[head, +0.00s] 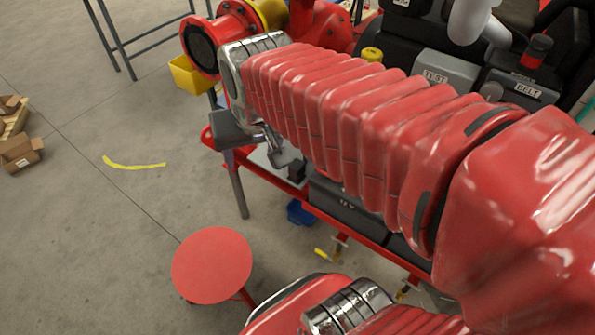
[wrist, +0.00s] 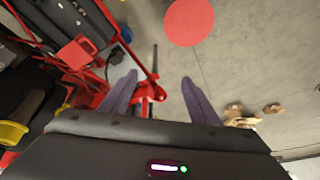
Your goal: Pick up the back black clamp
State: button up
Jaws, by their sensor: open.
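My gripper (head: 281,152) hangs over the front edge of the red-framed skid in the head view, partly hidden by my arm. In the wrist view its two grey fingers (wrist: 158,77) are spread apart with nothing held between them. A small dark object (head: 297,171) stands on the skid edge just below the fingers in the head view; I cannot tell whether it is the back black clamp. In the wrist view a dark shape (wrist: 115,56) lies left of the left finger, beside the red rail. No black clamp can be made out with certainty.
The red skid rail (wrist: 135,52) runs close by the fingers. A red flanged pipe (head: 205,45) and a yellow bin (head: 190,75) are behind. A red round stool (head: 211,265) stands in front. Cardboard boxes (head: 20,150) lie far left. The floor between is mostly free.

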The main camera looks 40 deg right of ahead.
jog(key=w+d+f+m+g, duration=0.2)
jog(key=w+d+f+m, duration=0.4)
jog(key=w+d, duration=0.4)
jog(key=m+g, duration=0.2)
jog(key=m, duration=0.3)
send_over(297, 163)
notch_tip(297, 163, down, 12)
jog(key=shift+w+f, duration=0.1)
jog(key=shift+f, duration=0.1)
jog(key=shift+f, duration=0.1)
notch_tip(297, 163, down, 8)
jog(key=shift+f, duration=0.2)
jog(key=shift+a+f, duration=0.1)
jog(key=shift+f, duration=2.5)
jog(key=shift+c, duration=0.5)
